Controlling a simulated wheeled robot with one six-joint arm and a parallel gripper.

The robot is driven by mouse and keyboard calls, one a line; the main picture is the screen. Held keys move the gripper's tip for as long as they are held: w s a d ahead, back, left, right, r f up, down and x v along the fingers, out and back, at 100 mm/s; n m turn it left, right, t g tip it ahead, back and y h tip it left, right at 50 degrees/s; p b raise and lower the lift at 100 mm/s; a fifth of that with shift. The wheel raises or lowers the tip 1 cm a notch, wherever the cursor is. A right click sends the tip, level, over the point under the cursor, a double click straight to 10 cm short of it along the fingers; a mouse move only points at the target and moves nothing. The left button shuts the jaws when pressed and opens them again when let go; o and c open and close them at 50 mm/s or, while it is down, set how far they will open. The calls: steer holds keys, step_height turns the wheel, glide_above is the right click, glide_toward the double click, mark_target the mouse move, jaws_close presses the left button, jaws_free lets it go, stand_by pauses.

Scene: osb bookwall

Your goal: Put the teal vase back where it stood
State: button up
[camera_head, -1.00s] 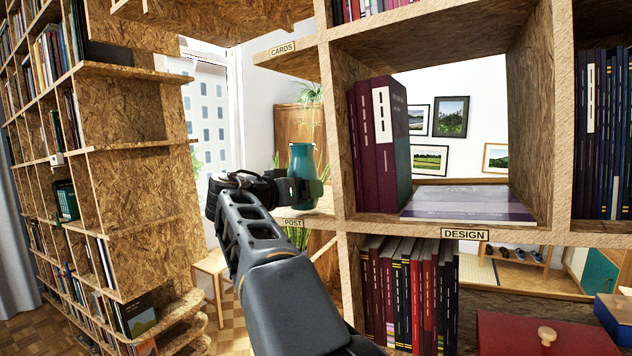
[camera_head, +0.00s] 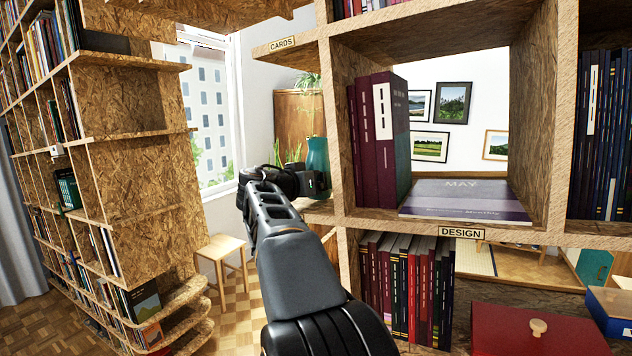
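The teal vase (camera_head: 317,154) stands upright at the left side of the bookwall, just left of the upright beside the maroon books. My gripper (camera_head: 319,184) is at the vase's lower part and appears shut on it; its fingertips are mostly hidden.
An upright (camera_head: 342,150) stands close to the right of the vase. Maroon books (camera_head: 382,140) and a flat "MAY" book (camera_head: 465,198) fill the DESIGN compartment. The CARDS board (camera_head: 285,48) is above. A wooden stool (camera_head: 222,252) stands on the floor to the left.

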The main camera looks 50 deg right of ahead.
steer(key=shift+f+b, duration=0.45)
steer(key=shift+b, duration=0.35)
steer(key=o, duration=1)
steer(key=shift+c, duration=0.2)
steer(key=shift+r, duration=0.15)
steer(key=shift+r+p, duration=0.6)
steer(key=shift+p, duration=0.4)
steer(key=a+b, duration=0.4)
steer(key=a, duration=0.8)
steer(key=s+a+f+n+t+y, duration=0.1)
steer(key=s+a+f+n+y, duration=0.2)
steer(key=f, duration=0.8)
steer(key=s+a+f+n+t+y, duration=0.1)
steer(key=s+a+f+n+y, duration=0.3)
steer(key=a+f, duration=0.7)
steer(key=s+a+f+n+t+y, duration=0.1)
steer(key=s+a+f+n+y, duration=0.2)
steer(key=a+f+n+y, duration=0.4)
step_height(320, 180, down, 5)
steer(key=a+y, duration=0.1)
steer(key=y, duration=0.1)
steer(key=shift+s+a+n+t+y, duration=0.15)
steer(key=shift+s+n+t+y, duration=0.15)
steer(key=shift+s, duration=0.05)
